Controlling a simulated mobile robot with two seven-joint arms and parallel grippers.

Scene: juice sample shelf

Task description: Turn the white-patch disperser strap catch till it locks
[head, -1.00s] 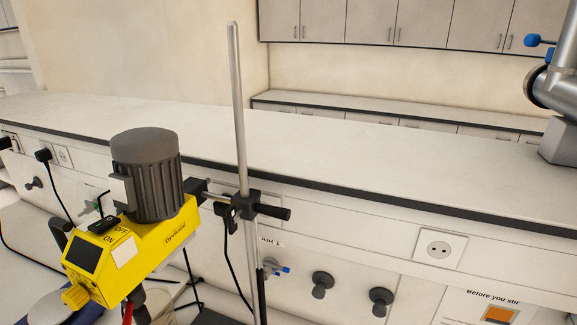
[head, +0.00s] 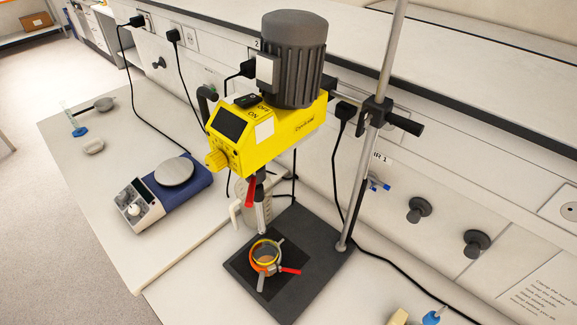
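The yellow disperser (head: 275,140) with a dark grey finned motor (head: 293,60) hangs on a metal stand rod (head: 370,150). A white patch (head: 264,131) shows on its yellow side, beside a dark screen. A red lever (head: 250,192) points down near the shaft below the head. On the dark base plate (head: 300,295) sits a ring-shaped holder (head: 264,254) with orange and yellow parts and a red handle (head: 290,270) pointing right. I cannot tell which red part is the strap catch, or whether it is locked. Neither of my grippers is in view.
A clear jug (head: 250,203) stands behind the shaft. A blue and white scale or hotplate (head: 165,190) is at the left. Black cables run along the bench and wall panel. Round knobs (head: 419,209) stick out at the right. The bench's left front (head: 90,195) is mostly bare.

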